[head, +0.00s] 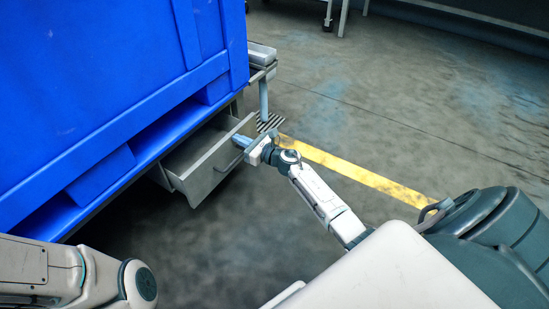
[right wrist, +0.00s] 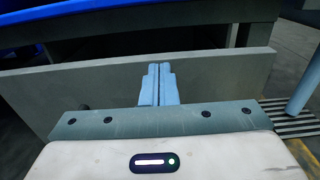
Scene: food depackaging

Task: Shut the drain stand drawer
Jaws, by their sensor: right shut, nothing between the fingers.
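The grey drain stand drawer (head: 208,162) is pulled out below the blue bin in the head view, with its inside partly visible. A bar handle (head: 229,162) is on its front panel. My right gripper (head: 240,141) is at the drawer front, close to its right end. In the right wrist view the drawer front (right wrist: 215,75) spans the picture, and the two light blue fingers (right wrist: 158,84) are together with nothing between them, pointing at the panel. I cannot tell whether the fingertips touch it. My left gripper is out of view; only part of my left arm shows.
A large blue bin (head: 95,75) rests on the stand above the drawer. A stand leg (head: 263,100) and a striped floor grate (head: 269,122) are just beyond the drawer's right end. A yellow line (head: 360,174) crosses the floor. The floor to the right is open.

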